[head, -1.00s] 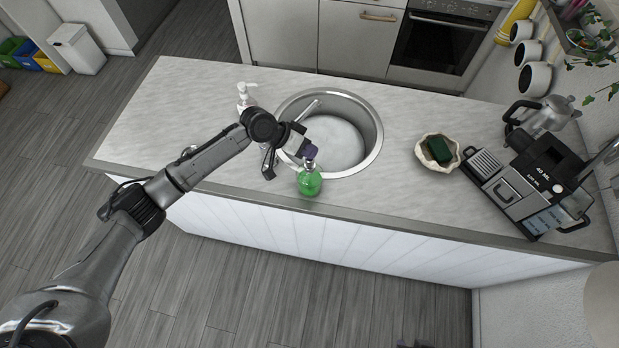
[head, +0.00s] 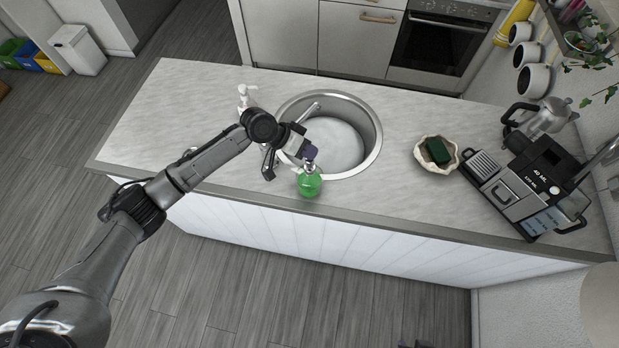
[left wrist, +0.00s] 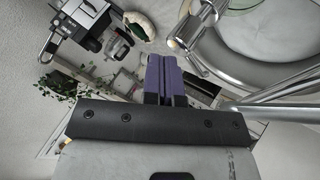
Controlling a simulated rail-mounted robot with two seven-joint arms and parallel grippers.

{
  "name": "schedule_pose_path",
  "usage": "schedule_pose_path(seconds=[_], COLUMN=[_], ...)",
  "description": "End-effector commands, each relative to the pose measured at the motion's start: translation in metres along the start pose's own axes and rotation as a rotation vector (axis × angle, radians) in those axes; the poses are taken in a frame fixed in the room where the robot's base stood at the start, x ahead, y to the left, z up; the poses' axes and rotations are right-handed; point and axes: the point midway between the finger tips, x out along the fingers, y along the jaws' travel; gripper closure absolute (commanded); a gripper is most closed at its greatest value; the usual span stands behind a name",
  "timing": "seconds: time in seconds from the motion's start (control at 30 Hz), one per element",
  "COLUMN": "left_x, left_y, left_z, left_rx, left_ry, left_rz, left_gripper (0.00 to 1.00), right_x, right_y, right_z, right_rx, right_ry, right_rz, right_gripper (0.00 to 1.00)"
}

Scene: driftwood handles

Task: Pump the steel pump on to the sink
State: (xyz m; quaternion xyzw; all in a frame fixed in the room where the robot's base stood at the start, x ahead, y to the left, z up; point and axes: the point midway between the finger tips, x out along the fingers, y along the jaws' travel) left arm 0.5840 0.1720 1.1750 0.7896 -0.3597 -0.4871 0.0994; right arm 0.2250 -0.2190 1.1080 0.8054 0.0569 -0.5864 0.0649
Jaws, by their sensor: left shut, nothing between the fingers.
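A green bottle (head: 309,185) stands upright on the counter, at the front rim of the round steel sink (head: 375,150). Its top is mostly hidden by my left gripper (head: 310,154), whose purple fingertips are at or just over it. I cannot tell whether they touch. The left wrist view shows those purple fingers (left wrist: 163,78) shut together with nothing between them. It also shows the sink rim (left wrist: 235,60) and a curved steel spout with a pale tip (left wrist: 195,27). No separate steel pump can be made out clearly. My right gripper does not show.
A white pump dispenser (head: 245,97) stands left of the sink, and a tap (head: 311,108) reaches over the basin. The counter's left part is clear.

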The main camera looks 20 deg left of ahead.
Motion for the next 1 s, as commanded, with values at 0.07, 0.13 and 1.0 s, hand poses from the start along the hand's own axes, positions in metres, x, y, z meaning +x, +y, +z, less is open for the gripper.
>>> schedule_pose_path(seconds=[0.07, 0.13, 1.0], left_x=[-0.005, -0.007, -0.032], left_y=[0.004, 0.006, 0.023], left_z=[-0.004, -0.005, -0.023], left_rx=[0.000, 0.000, 0.001], left_ry=[0.000, 0.000, 0.002], left_rz=[0.000, 0.000, 0.001], left_gripper=[1.00, 1.00, 1.00], right_x=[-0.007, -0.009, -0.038], right_y=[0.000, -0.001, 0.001], right_z=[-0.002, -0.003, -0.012], right_rx=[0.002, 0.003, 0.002], right_ry=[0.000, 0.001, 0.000], right_rz=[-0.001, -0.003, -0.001], right_gripper=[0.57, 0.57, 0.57])
